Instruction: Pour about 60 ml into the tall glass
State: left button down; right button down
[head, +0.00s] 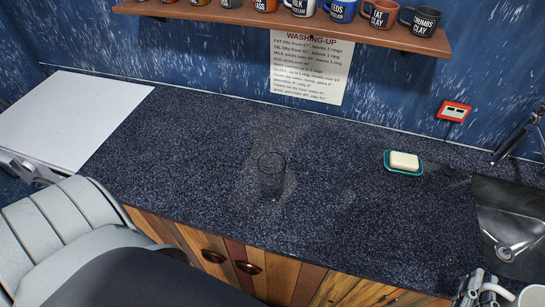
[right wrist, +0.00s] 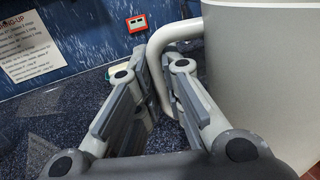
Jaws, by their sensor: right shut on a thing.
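The tall glass (head: 271,178) is clear and stands upright on the dark speckled counter, near the middle of the head view. I see no liquid in it. My right gripper (head: 470,293) is at the lower right corner of the head view, well to the right of the glass. It is shut on the handle of a white jug (head: 532,296), which the frame edge cuts off. In the right wrist view the fingers close around the jug's handle (right wrist: 158,75); the jug's inside is hidden. Grey parts of my left arm show at the left edge; its fingertips are not clear.
A soap bar (head: 405,160) lies in a teal dish (head: 389,169) at the right, near a sink (head: 510,225). A shelf of mugs (head: 280,19) and a paper notice (head: 312,70) are on the wall. A white board (head: 75,115) lies left. Counter around the glass is clear.

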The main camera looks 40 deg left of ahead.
aim_at(271, 166)
jog(key=i+l, duration=0.2)
jog(key=l, duration=0.2)
jog(key=i+l+u, duration=0.1)
jog(key=l, duration=0.3)
jog(key=i+u, duration=0.1)
jog(key=u, duration=2.15)
